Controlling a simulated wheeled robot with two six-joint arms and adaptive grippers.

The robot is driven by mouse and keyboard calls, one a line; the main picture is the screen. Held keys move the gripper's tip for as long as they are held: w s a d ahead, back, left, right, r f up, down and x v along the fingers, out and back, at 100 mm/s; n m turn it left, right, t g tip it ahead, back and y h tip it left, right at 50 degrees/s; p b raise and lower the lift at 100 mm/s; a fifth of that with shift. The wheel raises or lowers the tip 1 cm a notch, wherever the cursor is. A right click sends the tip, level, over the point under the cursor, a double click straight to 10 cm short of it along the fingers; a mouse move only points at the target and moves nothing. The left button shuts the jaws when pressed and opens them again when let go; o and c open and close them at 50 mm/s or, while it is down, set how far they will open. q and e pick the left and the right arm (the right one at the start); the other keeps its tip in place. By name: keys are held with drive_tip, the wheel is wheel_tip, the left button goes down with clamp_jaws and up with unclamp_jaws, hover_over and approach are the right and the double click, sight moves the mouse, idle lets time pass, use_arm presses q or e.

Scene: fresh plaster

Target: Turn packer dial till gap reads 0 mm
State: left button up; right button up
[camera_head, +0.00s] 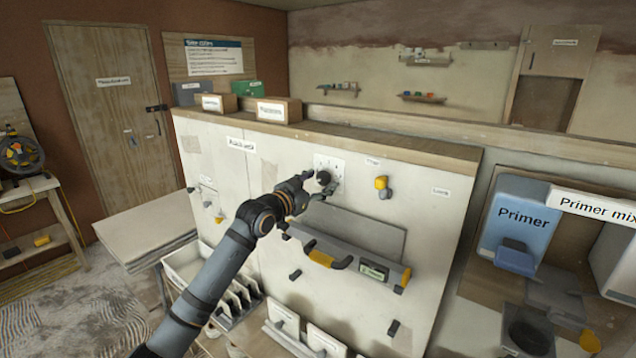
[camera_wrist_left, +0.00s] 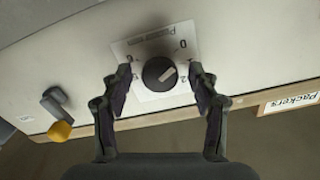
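The black packer dial (camera_head: 323,177) sits on a pale plate (camera_head: 334,165) high on the white panel. In the left wrist view the dial (camera_wrist_left: 160,74) bears a light pointer mark, and its plate (camera_wrist_left: 130,50) has a 0 and a 2 printed near the dial. The mark's exact reading is unclear. My left gripper (camera_head: 312,186) is open at the dial, and in the wrist view its fingers (camera_wrist_left: 161,80) stand on either side of the dial with gaps showing. A grey level with a small greenish display (camera_head: 374,271) is below; its digits are too small to read. My right gripper is out of view.
A yellow-topped fitting (camera_head: 381,183) projects just right of the dial. A Packers box (camera_head: 279,110) stands on the wooden ledge (camera_head: 390,148) above. A blue Primer container (camera_head: 520,215) stands at the right.

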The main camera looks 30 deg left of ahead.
use_arm(q)
drive_tip(key=c, duration=1.1)
drive_tip(key=m+b, duration=0.1)
drive_tip(key=m, duration=0.2)
drive_tip(key=shift+a+m, duration=0.1)
drive_tip(key=shift+m, duration=0.3)
drive_tip(key=m+b, duration=0.1)
drive_tip(key=m, duration=0.3)
drive_tip(key=shift+m, duration=0.3)
drive_tip(key=m, duration=0.3)
drive_tip(key=shift+r+m+b, duration=0.1)
drive_tip(key=shift+m+b, duration=0.2)
drive_tip(key=shift+b, duration=0.1)
drive_tip(key=shift+r+m, duration=0.1)
drive_tip(key=shift+m, duration=1.7)
